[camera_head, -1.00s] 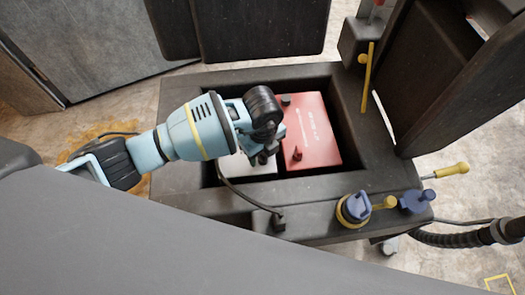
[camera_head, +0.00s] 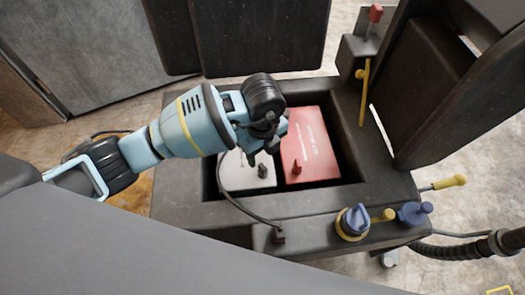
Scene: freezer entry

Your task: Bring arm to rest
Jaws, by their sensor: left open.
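My left arm comes in from the left, light blue with a yellow band. My left gripper (camera_head: 268,143) is over an open dark box (camera_head: 378,200), above the line between a red block (camera_head: 310,147) and a white block (camera_head: 247,172) inside it. The jaws are small in the picture and partly hidden by the black wrist part; nothing shows held in them. Both blocks sit inside the box, and the arm covers part of each. My right gripper is not in view.
A blue and yellow knob (camera_head: 353,222) and a blue knob (camera_head: 413,214) sit at the box's front right. A yellow lever (camera_head: 363,92) stands at the back right. Dark panels (camera_head: 265,38) rise behind. A black cable runs from the arm side to the box's front.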

